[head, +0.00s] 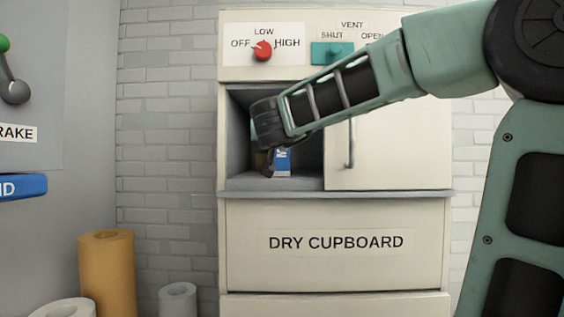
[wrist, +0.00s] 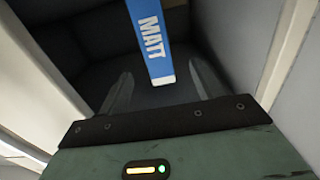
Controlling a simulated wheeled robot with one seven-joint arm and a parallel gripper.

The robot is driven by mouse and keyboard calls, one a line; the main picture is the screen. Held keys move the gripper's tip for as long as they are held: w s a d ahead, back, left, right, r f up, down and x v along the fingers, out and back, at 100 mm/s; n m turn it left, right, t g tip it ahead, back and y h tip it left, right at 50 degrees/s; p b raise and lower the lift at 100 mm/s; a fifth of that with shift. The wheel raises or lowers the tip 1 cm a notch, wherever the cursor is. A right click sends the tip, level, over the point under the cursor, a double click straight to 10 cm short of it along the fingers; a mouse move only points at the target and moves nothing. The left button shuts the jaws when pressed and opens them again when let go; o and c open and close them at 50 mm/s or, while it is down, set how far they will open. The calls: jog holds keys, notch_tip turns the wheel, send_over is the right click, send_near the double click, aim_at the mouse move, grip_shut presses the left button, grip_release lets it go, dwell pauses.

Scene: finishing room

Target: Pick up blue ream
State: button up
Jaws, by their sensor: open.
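The blue ream (head: 283,162) stands inside the open left compartment of the dry cupboard, partly hidden behind my gripper in the head view. In the wrist view the blue ream (wrist: 149,40) shows its blue face lettered MATT and a white lower end. My gripper (wrist: 162,88) is open, with one finger to each side of the ream's lower end in that view. I cannot tell how far the fingertips are from it in depth. In the head view my gripper (head: 268,163) reaches into the compartment, its fingers mostly hidden.
The cupboard's door panel (head: 390,148) covers the right half, with a vertical handle (head: 350,143). Compartment walls and a shelf edge (head: 240,193) lie close around my gripper. A red knob (head: 262,49) and a teal slider (head: 332,54) sit above. Rolls (head: 108,270) stand at lower left.

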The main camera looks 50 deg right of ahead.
jog(key=p+x, duration=0.3)
jog(key=x, duration=1)
jog(key=shift+s+p, duration=0.2)
jog(key=shift+p, duration=0.1)
grip_shut()
jog(key=shift+r, duration=0.1)
